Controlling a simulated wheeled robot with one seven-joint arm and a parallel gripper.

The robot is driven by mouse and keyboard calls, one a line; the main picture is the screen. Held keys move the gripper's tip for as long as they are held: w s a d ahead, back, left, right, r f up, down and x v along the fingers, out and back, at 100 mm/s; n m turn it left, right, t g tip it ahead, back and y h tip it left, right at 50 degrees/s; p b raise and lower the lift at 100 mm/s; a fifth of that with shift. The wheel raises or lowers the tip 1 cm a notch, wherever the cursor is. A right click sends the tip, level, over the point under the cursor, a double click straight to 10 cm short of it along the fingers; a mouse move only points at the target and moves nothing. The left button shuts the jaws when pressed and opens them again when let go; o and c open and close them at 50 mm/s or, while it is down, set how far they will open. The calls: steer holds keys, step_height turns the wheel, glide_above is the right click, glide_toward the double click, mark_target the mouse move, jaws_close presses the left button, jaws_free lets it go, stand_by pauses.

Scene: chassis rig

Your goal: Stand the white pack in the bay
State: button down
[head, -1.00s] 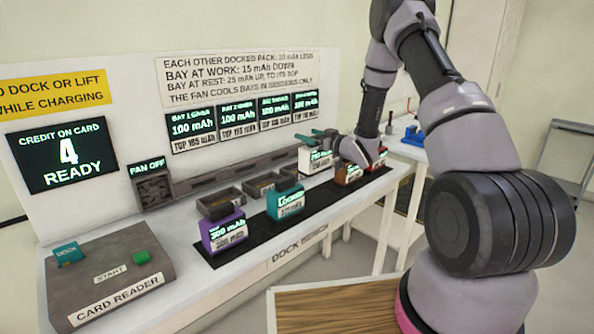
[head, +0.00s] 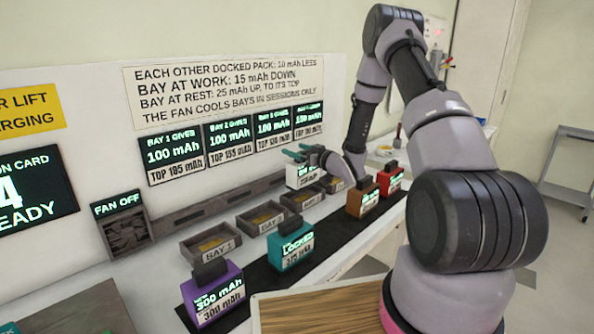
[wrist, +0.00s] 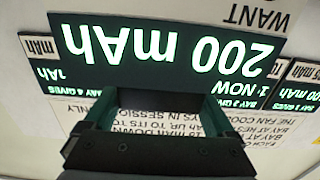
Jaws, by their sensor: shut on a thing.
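The white pack (head: 299,176) is upright in my gripper, near the back row of bays in the head view. My gripper (head: 298,154) is shut on its top with teal fingers. In the wrist view the pack's lit screen (wrist: 165,48) reads 200 mAh upside down, in front of my gripper (wrist: 157,100). Bay 1 (head: 211,246) and bay 2 (head: 262,219) are empty trays. The third bay (head: 303,200) is just below and in front of the pack. The fourth bay (head: 333,185) is to its right. I cannot tell whether the pack touches a bay.
A fan unit (head: 124,231) stands left, reading off. A sign wall rises behind.

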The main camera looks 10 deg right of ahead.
mark_target(299, 164)
steer(key=shift+f, duration=2.7)
jaws_free()
steer(key=shift+s+d, duration=0.25)
steer(key=v, duration=1.1)
steer(key=shift+s, duration=0.2)
